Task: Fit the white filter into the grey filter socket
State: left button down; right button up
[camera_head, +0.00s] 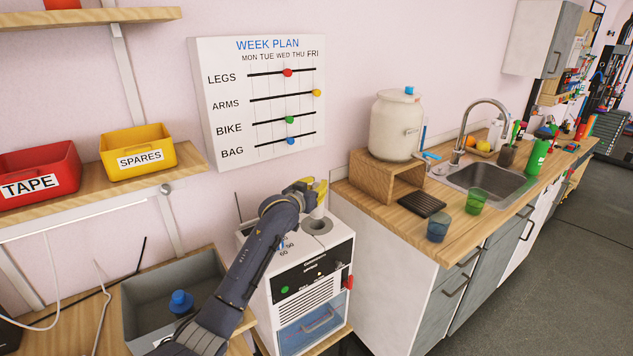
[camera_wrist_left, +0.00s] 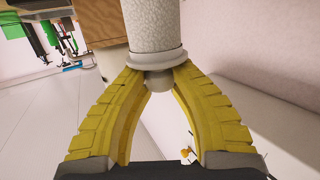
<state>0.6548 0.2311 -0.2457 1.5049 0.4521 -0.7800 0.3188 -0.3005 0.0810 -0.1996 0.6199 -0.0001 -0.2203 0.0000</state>
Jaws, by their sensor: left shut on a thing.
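My left gripper (camera_head: 318,190) has yellow fingers and is above the top of the white machine. In the left wrist view the left gripper (camera_wrist_left: 155,68) is shut on the white filter (camera_wrist_left: 153,25), a speckled cylinder with a flange, held by its narrow end. In the head view only a small part of the filter (camera_head: 318,210) shows below the fingers. The grey filter socket (camera_head: 316,227) is a round opening on the machine's top, just below the filter in the picture. I cannot tell whether the filter touches it. My right gripper is not in view.
The white machine (camera_head: 322,265) has buttons, a vent and a blue-tinted drawer. A grey bin (camera_head: 140,300) holding a blue-capped item stands left. A counter (camera_head: 370,190) with a jar, cups and sink is right. A shelf with red and yellow bins is at upper left.

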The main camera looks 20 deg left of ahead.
pick_arm(q)
jog(key=shift+f, duration=1.4)
jog(key=shift+f, duration=2.25)
dwell(0.5)
